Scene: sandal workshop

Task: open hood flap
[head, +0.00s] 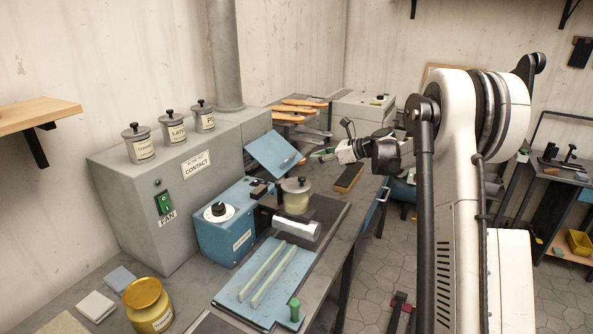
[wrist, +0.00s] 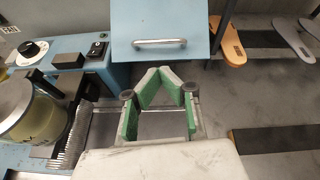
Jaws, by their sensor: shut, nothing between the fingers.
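The hood flap (head: 275,153) is a blue panel on the front of the grey hood (head: 165,185), slanting outward. In the wrist view the flap (wrist: 190,18) fills the top middle, with a silver bar handle (wrist: 160,43) along its lower part. My gripper (head: 324,153) is to the right of the flap in the head view. In the wrist view my gripper (wrist: 164,76) has green-padded fingers whose tips come together just below the flap's lower edge. It is shut and empty, apart from the handle. What lies behind the flap is hidden.
A blue box with a dial (head: 225,220) and a lidded pot (head: 297,196) stand near the flap; the pot (wrist: 28,108) is left of my fingers in the wrist view. Labelled tins (head: 173,130) stand on the hood. Orange sandal soles (head: 293,110) lie behind.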

